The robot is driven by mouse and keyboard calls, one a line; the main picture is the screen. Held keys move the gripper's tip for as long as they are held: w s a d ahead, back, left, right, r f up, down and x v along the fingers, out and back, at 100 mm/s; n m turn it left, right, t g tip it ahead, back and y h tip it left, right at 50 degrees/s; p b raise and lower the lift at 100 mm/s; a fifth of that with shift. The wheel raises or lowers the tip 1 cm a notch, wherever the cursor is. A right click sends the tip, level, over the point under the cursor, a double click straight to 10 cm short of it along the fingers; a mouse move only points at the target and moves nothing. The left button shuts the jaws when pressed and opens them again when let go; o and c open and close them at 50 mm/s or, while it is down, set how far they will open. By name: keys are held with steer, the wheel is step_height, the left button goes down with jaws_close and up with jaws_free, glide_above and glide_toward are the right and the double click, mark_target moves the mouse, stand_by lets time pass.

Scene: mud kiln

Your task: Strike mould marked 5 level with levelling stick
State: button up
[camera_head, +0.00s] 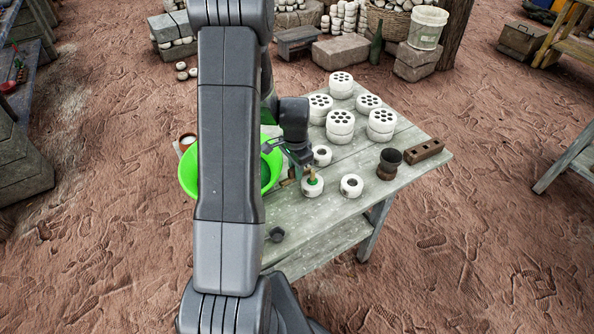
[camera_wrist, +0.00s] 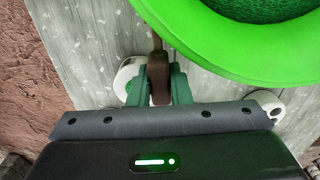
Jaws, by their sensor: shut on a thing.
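My gripper (camera_head: 309,172) is over the front of the table, right beside the green basin. In the wrist view its green fingers (camera_wrist: 160,85) are shut on a brown wooden stick (camera_wrist: 159,92), which I take for the levelling stick. A small white round mould (camera_head: 312,188) with green in it sits just under the gripper. A white mould (camera_wrist: 128,72) also shows left of the fingers in the wrist view, partly hidden. Two other small white ring moulds stand nearby, one behind (camera_head: 322,155) and one to the right (camera_head: 351,186). No number is readable, so I cannot tell which is 5.
A bright green basin (camera_head: 189,172) stands left on the table (camera_head: 330,222), partly hidden by my arm. Several white pierced discs (camera_head: 340,122) stand at the back. A dark cup (camera_head: 389,162) and a brown holed block (camera_head: 424,151) are at the right. A small dark object (camera_head: 276,234) lies near the front.

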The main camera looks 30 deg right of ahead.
steer(key=shift+w, duration=0.1)
steer(key=shift+r+p, duration=2.15)
steer(key=shift+r, duration=1.45)
steer(key=s, duration=0.5)
steer(key=shift+d+f+b, duration=0.15)
steer(key=shift+f+b, duration=1.25)
steer(key=shift+f, duration=0.3)
steer(key=shift+d+f+b, duration=0.15)
steer(key=shift+f+b, duration=1.2)
steer(key=shift+f, duration=0.35)
steer(key=shift+f, duration=0.25)
steer(key=shift+r+b, duration=0.1)
steer(key=shift+b, duration=0.2)
steer(key=shift+s, duration=0.45)
